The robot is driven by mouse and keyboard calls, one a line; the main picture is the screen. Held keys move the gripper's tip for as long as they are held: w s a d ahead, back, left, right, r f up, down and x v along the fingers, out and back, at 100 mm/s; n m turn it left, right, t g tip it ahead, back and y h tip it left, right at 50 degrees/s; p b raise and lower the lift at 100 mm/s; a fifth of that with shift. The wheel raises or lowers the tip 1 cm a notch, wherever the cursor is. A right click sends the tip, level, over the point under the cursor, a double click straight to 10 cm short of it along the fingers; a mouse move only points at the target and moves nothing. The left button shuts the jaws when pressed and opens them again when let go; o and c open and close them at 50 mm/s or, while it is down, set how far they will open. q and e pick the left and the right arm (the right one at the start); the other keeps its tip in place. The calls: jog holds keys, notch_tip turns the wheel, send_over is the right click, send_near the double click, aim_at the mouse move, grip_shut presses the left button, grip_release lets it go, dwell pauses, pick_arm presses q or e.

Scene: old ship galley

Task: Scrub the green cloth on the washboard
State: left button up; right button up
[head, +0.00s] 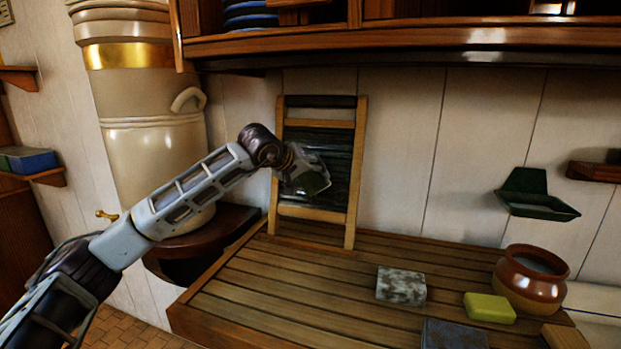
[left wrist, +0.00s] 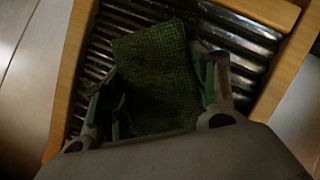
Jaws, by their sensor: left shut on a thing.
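The washboard (head: 328,212) leans upright against the wall at the back of the slatted wooden counter, with a wooden frame and dark ribbed metal. My left gripper (head: 308,182) is in front of its ribbed face, left of the middle. It is shut on the green cloth (head: 314,183), which shows only as a small patch in the head view. In the left wrist view the woven green cloth (left wrist: 158,75) sits between the two fingers, over the shiny ribs of the washboard (left wrist: 240,45). I cannot tell how firmly the cloth touches the ribs. My right gripper is not in view.
The counter (head: 290,270) holds a grey mottled block (head: 401,285), a yellow-green bar (head: 489,307), a brown pot (head: 531,278) and a dark blue-grey block (head: 453,334) at right. A large cream urn (head: 150,130) stands at left. A shelf (head: 400,45) overhangs the washboard.

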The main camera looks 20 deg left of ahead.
aim_at(319, 154)
pick_arm(q)
jog(key=shift+r, duration=0.15)
jog(key=shift+w+r+p, duration=0.2)
jog(key=shift+r+p, duration=0.4)
jog(key=shift+r, duration=0.05)
jog(key=shift+w+r+p, duration=0.25)
jog(key=shift+r+p, duration=0.55)
jog(key=shift+r, duration=0.25)
jog(key=shift+w+r+p, duration=0.3)
jog(key=shift+r+p, duration=0.45)
jog(key=shift+r, duration=0.15)
jog(key=shift+w+r+p, duration=0.3)
jog(key=shift+r+p, duration=0.45)
jog(key=shift+r, duration=0.15)
jog(key=shift+s, duration=0.15)
jog(key=shift+s+b, duration=0.35)
jog(key=shift+s, duration=0.1)
jog(key=shift+s+r+b, duration=0.25)
jog(key=shift+s, duration=0.5)
jog(key=shift+s+r+b, duration=0.2)
jog(key=shift+s+r, duration=0.05)
jog(key=shift+s, duration=0.55)
jog(key=shift+s+r+b, duration=0.25)
jog(key=shift+s, duration=0.5)
